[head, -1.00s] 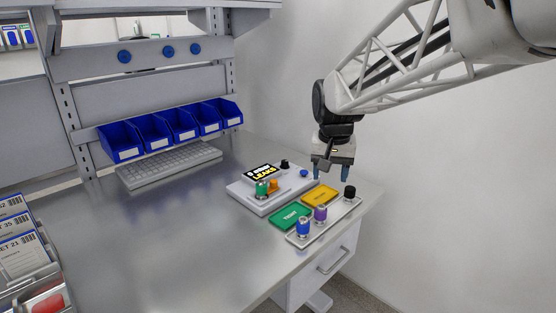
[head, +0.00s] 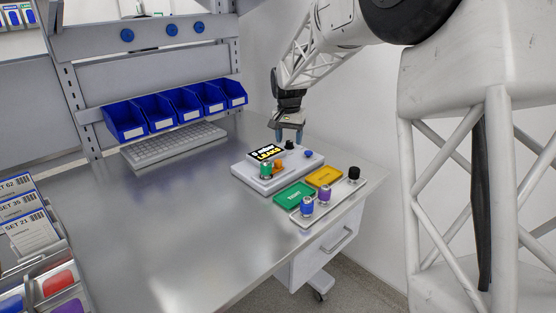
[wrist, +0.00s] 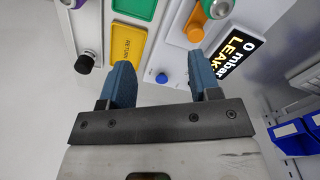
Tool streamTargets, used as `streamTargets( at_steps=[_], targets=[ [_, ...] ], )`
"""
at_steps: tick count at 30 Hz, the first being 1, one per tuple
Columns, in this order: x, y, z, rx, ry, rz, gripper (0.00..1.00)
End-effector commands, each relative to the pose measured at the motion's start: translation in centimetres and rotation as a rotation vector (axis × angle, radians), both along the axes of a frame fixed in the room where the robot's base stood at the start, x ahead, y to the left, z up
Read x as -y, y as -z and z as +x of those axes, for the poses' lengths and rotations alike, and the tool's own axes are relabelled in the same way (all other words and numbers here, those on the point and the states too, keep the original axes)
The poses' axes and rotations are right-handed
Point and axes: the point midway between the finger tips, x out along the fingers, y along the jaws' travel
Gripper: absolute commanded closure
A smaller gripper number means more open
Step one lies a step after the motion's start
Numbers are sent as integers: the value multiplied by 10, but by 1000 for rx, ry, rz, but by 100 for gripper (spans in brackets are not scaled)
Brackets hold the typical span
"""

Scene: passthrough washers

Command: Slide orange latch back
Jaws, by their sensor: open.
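The orange latch (head: 278,167) is a small orange piece on the light grey test device (head: 245,179), right beside a green-topped fitting (head: 265,171). In the wrist view the orange latch (wrist: 195,28) shows beyond my right finger, with the green fitting (wrist: 216,8) past it. My gripper (head: 289,138) points down above the rear of the device, apart from the latch. Its two blue fingers are spread with nothing between them in the wrist view (wrist: 160,65). A blue button (wrist: 162,77) lies between the fingers in the wrist picture.
A green pad (head: 294,195) and a yellow pad (head: 325,177) lie in front. A tray (head: 340,200) holds blue, purple and black-topped pieces. Blue bins (head: 165,112) and a keyboard (head: 175,146) stand behind. The left tabletop is clear.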

Motion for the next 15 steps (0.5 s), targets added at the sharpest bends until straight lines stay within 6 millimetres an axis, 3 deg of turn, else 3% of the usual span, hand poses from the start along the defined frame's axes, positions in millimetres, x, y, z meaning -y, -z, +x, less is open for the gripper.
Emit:
streamTargets(
  at_steps=[7, 15],
  targets=[
    [-29, 31, 43, -20, 23, -7, 43],
    [-41, 44, 61, -27, 36, -10, 43]
  ],
)
